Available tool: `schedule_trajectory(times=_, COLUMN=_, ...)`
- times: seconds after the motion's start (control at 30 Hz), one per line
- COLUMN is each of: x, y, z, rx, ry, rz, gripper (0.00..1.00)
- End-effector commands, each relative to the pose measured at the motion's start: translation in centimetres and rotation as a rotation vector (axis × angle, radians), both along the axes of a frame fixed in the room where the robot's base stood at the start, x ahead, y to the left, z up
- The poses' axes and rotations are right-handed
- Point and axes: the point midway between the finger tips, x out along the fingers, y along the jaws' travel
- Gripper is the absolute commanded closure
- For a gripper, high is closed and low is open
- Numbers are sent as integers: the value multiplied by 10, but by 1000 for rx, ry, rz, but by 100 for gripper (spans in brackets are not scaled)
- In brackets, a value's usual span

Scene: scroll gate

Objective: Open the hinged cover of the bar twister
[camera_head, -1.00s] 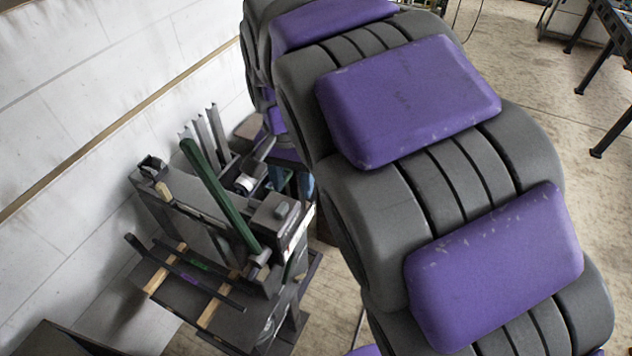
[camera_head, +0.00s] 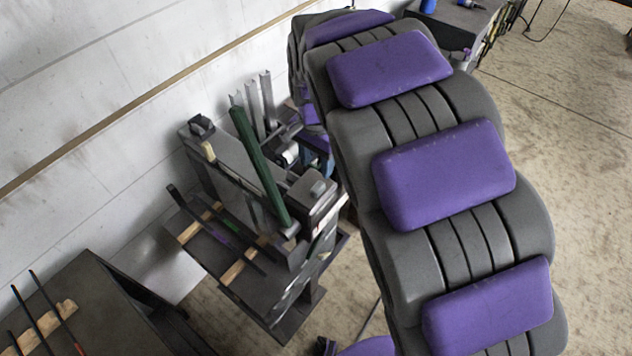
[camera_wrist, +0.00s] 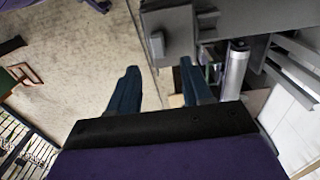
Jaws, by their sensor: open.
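The bar twister (camera_head: 235,180) is a dark grey machine on a bench beside the white wall, left of my arm in the head view. A long dark green piece (camera_head: 258,165), which looks like its hinged cover, lies tilted along its top. A grey block (camera_head: 312,190) sits at its near right end. In the wrist view, part of a grey machine with a block (camera_wrist: 172,32) shows beyond my fingers. My gripper (camera_wrist: 160,85) is open, with two dark blue fingers apart and nothing between them. The green piece is not clear in the wrist view.
Dark bars on wooden strips (camera_head: 238,272) lie on the bench's front. Upright grey bars (camera_head: 262,98) stand behind the machine. Another dark table (camera_head: 110,305) with rods is at the lower left. The concrete floor (camera_head: 580,130) is open on the right.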

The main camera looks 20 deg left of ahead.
Motion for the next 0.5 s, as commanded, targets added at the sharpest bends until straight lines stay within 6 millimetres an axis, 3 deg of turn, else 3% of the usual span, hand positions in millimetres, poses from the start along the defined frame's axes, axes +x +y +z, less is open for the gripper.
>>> schedule_trajectory(times=0.2, x=-2, y=-1, z=-44, rx=-1, ry=6, rz=-1, gripper=51)
schedule_trajectory(times=0.5, x=0, y=2, z=-78, rx=0, ry=0, rz=-1, gripper=51)
